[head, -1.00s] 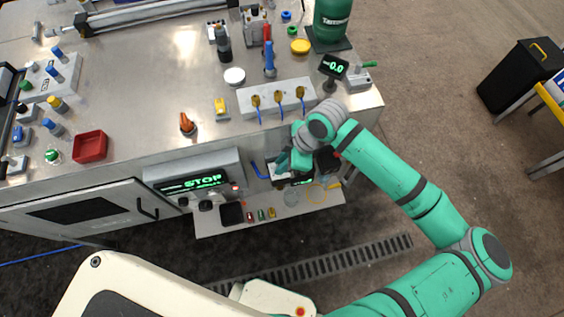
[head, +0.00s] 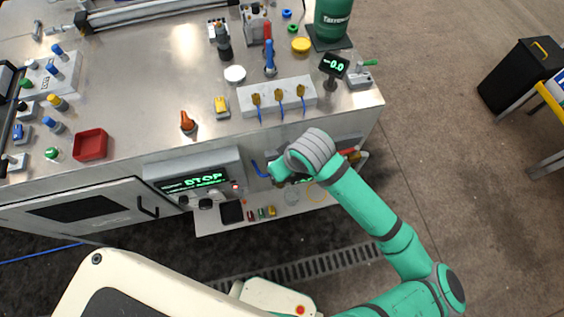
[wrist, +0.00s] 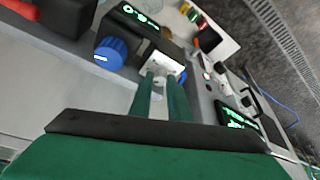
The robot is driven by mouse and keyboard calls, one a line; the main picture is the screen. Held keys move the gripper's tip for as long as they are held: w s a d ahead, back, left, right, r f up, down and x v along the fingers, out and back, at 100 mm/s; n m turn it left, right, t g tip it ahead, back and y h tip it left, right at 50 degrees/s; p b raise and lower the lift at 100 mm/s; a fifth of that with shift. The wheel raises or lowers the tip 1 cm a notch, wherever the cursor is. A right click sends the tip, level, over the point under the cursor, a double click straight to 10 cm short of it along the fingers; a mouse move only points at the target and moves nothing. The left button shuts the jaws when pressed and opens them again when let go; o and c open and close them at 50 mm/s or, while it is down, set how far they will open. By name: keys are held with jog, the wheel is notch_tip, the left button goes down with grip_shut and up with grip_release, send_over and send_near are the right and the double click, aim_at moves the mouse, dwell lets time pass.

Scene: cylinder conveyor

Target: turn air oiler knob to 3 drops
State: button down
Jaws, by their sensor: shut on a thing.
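In the wrist view my gripper (wrist: 161,76) has its two green fingers close together. A small pale part (wrist: 158,68) sits between and just beyond their tips. It appears to be the air oiler knob, but its scale and any pointer are too small to read. A blue knob (wrist: 110,52) with a white mark stands to the left, apart from the fingers, beside a black unit with a green lit display (wrist: 137,14). In the head view my wrist covers the gripper and the unit at the cabinet's front, so the oiler itself is hidden there.
A blue lever (head: 259,169) is just left of my wrist on the cabinet front. A control panel with a green display (head: 195,183) is farther left. Below is a shelf (head: 310,199) with small parts. Key-like yellow switches (head: 279,96) stand on the bench top above.

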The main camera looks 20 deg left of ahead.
jog(key=shift+m+h, duration=0.3)
jog(key=shift+m, duration=0.6)
jog(key=c, duration=1.7)
grip_release()
jog(key=shift+o, duration=0.2)
